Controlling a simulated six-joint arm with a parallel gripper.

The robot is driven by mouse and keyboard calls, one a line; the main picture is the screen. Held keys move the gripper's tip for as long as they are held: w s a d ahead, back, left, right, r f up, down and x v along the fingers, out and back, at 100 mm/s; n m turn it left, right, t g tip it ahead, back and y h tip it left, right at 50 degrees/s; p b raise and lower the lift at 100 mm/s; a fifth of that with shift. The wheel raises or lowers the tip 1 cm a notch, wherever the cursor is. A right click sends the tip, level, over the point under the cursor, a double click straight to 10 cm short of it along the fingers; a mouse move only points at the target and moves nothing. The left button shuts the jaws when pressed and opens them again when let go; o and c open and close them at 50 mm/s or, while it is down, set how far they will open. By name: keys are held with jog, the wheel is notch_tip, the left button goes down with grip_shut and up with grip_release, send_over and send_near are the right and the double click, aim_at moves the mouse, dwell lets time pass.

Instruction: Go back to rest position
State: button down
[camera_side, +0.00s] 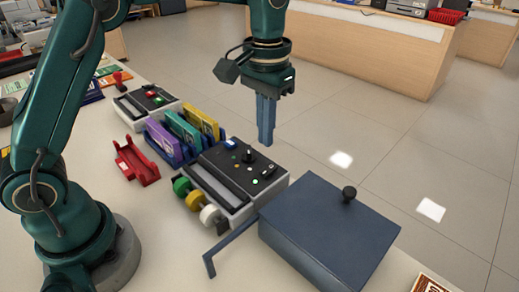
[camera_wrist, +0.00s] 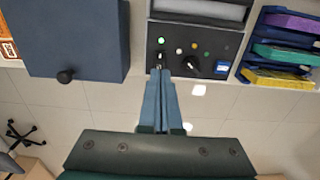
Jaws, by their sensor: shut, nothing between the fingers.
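My gripper (camera_side: 266,140) is shut and empty. In the side view it hangs pointing down at the far edge of the counter, beyond the black-topped control box (camera_side: 240,172). In the wrist view my gripper (camera_wrist: 160,74) shows as two blue-grey fingers pressed together, with their tips in front of the near edge of the control box (camera_wrist: 205,45). From these views I cannot tell the exact gap between the tips and the box. The floor shows beyond the fingers.
A dark blue lidded box (camera_side: 325,225) with a black knob stands right of the control box. A blue rack (camera_side: 165,145) holds purple, green and yellow cards. A red holder (camera_side: 136,162), another device (camera_side: 148,104) and coloured rolls (camera_side: 197,200) sit nearby. The counter (camera_side: 150,235) is clear near my base.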

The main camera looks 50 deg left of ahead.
jog(key=s+a+r+t, duration=0.3)
jog(key=s+r, duration=0.4)
jog(key=r, duration=0.2)
jog(key=s+a+f+t, duration=0.1)
jog(key=s+f+t, duration=0.1)
jog(key=s+f, duration=0.4)
jog(key=s, duration=0.3)
jog(key=shift+s+a+f+t, duration=0.2)
jog(key=shift+s+a+t, duration=0.05)
jog(key=shift+t, duration=0.05)
